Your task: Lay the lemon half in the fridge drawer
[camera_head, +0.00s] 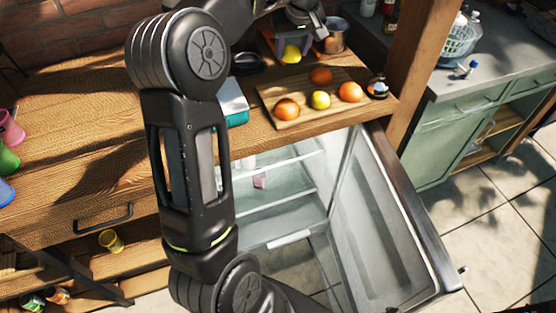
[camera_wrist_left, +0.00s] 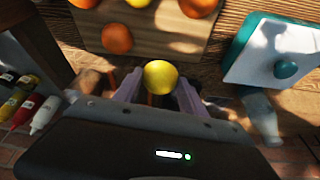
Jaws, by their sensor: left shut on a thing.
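My left gripper (camera_head: 298,45) is at the back of the wooden counter, beyond the cutting board. It is shut on the yellow lemon half (camera_head: 290,54). In the left wrist view the lemon half (camera_wrist_left: 160,77) sits between the two fingers (camera_wrist_left: 160,90), its rounded yellow side showing; its cut face is not visible. The open fridge (camera_head: 285,170) is below the counter's front edge, with pale shelves inside. A clear drawer front with a white strip (camera_head: 288,239) shows low in it; my arm hides its left part. My right gripper is not in view.
A cutting board (camera_head: 270,92) with several oranges and a yellow fruit (camera_head: 320,100) lies on the counter. A teal-and-white box (camera_head: 235,104) and a metal pot (camera_head: 335,36) stand nearby. The fridge door (camera_head: 378,235) stands open to the right. A wooden post (camera_head: 418,60) rises beyond.

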